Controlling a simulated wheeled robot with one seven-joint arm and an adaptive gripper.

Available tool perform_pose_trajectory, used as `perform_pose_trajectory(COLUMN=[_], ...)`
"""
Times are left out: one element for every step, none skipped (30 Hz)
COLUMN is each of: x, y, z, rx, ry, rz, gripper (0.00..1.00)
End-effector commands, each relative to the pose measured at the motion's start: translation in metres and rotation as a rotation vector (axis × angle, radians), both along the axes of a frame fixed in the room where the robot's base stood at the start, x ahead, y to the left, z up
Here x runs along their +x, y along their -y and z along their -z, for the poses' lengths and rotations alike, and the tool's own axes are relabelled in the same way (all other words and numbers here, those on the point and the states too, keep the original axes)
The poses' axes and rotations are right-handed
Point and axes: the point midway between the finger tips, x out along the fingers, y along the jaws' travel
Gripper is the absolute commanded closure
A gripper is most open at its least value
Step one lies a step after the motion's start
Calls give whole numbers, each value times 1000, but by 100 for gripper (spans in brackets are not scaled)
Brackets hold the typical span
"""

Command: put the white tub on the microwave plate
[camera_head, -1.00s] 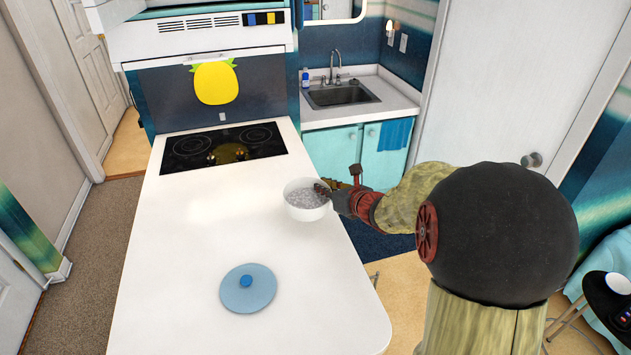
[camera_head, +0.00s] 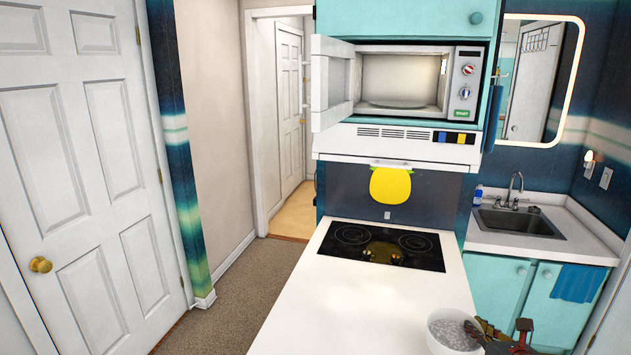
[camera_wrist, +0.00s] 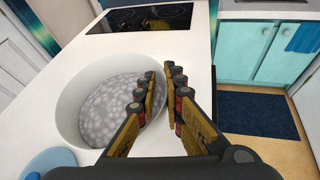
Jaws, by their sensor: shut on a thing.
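The white tub (camera_head: 436,344), round with a grey speckled inside, is at the lower right of the head view, partly cut off. It fills the left of the wrist view (camera_wrist: 72,98). My gripper (camera_head: 482,329) is shut on its right-hand wall. In the wrist view the fingers (camera_wrist: 160,90) straddle that wall, one inside the tub and one outside. I cannot tell whether the tub touches the counter. The microwave plate (camera_head: 398,104) is a flat disc on the floor of the microwave (camera_head: 464,100), above the stove; nothing stands on it.
The microwave door (camera_head: 331,85) stands open, swung to the left. A black cooktop (camera_head: 380,245) lies at the far end of the white counter (camera_head: 350,315). A blue lid (camera_wrist: 48,162) shows beside the tub. The sink (camera_head: 518,222) is at the right.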

Motion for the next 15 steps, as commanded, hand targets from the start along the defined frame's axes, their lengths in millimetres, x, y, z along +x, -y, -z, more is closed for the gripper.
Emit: perform_pose_trajectory(x=[7,11,17,21,25,30,33,36,39,41,42,43,44,44,44], y=[-14,-22,-34,-45,-55,-70,-83,-95,-110,-121,-132,-146,-156,-165,-176], z=[6,10,15,19,23,29,34,38,44,48,52,56,60,62,65], rx=[2,2,1,2,2,2,2,2,2,0,1,1,0,1,0], ry=[-1,-2,-2,-1,-2,-3,-3,-2,-2,-2,-2,-2,-2,-1,0], rz=[-20,-30,-45,-59,-73,-92,-108,-124,-143,-159,-172,-194,-209,-224,-243], gripper=[100,100,100,100,100,100,100,100,100,100,100,100,100,100,100])
